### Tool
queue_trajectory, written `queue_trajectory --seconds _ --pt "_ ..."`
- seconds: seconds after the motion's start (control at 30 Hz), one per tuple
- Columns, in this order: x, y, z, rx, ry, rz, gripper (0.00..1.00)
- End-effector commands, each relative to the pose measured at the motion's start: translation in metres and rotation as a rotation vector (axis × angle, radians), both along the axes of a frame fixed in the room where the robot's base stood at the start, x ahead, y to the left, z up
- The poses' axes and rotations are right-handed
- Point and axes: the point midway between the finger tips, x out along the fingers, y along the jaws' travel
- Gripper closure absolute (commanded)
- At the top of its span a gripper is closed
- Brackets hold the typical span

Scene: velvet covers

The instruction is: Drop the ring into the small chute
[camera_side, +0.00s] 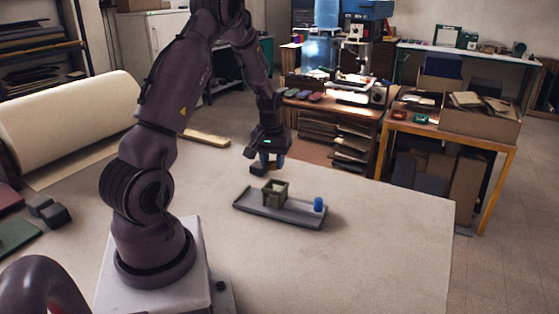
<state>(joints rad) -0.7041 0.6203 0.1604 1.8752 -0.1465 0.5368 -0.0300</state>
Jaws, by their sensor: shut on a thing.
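My gripper (267,164) hangs above the table, just above and slightly behind a small square open-topped chute (275,194). It is shut on the ring, which is too small and too covered by the fingers to make out clearly. The chute is grey-olive and stands upright near the middle of a long grey tray (246,207). The gripper and the chute look apart, with a small gap between them. A short blue cylinder (318,204) stands at the right end of the same tray.
The pale tabletop (370,235) is clear around the tray. A large cream roll (65,115) and dark blocks (47,210) lie at the left. Behind are a workbench (335,100) and a yellow-legged table (450,130) holding boxes.

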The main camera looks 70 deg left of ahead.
Motion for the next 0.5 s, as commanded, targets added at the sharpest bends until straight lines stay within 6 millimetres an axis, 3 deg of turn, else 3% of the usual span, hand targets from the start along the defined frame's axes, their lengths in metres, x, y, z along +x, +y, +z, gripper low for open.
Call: queue_trajectory --seconds 0.2,0.5 --pt "0.002 -0.02 0.016 0.001 -0.002 -0.086 0.87" --pt "0.001 -0.02 -0.002 -0.002 0.0 -0.085 0.87"
